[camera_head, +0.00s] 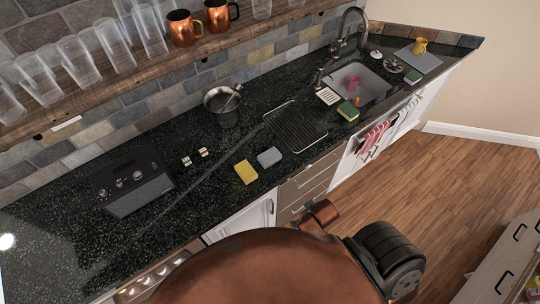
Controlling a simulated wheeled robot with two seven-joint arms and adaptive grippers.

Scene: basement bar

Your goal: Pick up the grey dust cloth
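A small grey folded piece (269,157), which looks like the grey dust cloth, lies flat on the dark speckled counter (225,150) near its front edge. A yellow cloth or sponge (246,172) lies close to its left side, with a narrow gap between them. Neither of my grippers shows in the head view. Large copper-brown and black parts at the bottom of the picture seem to be my own body.
A wire rack (295,125) lies behind and right of the grey piece. A metal pot (222,104) and two small items (203,152) stand behind and left. A black appliance (132,183) is farther left. The sink (362,84) is at right. Wooden floor (440,175) is open at right.

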